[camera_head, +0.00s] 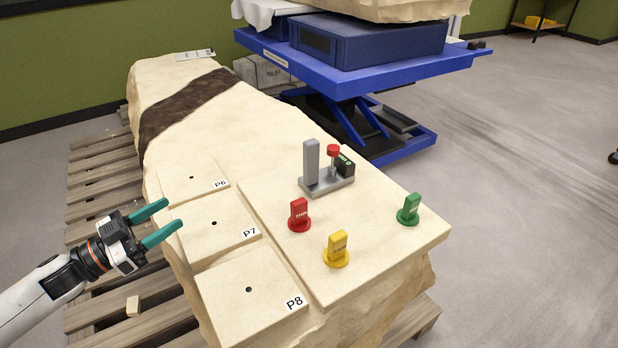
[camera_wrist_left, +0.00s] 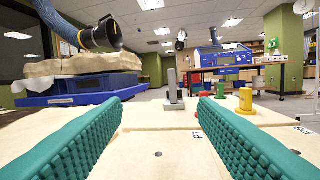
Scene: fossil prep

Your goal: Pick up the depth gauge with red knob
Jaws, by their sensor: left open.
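The depth gauge (camera_head: 325,176) is grey with an upright block, a red knob (camera_head: 333,150) and a small black display. It stands upright on the pale stone slab, behind the colored markers. It also shows in the left wrist view (camera_wrist_left: 174,92), straight ahead between the fingers and some way off. My left gripper (camera_head: 166,222) has teal fingers, open and empty, at the slab's left side near the pads P6 and P7. It is well apart from the gauge. My right gripper is not in view.
A red marker (camera_head: 299,215), a yellow marker (camera_head: 336,249) and a green marker (camera_head: 408,210) stand on the slab in front of the gauge. Pads P6 (camera_head: 190,172), P7 (camera_head: 229,231) and P8 (camera_head: 265,281) lie along its left. A blue lift table (camera_head: 400,75) stands behind.

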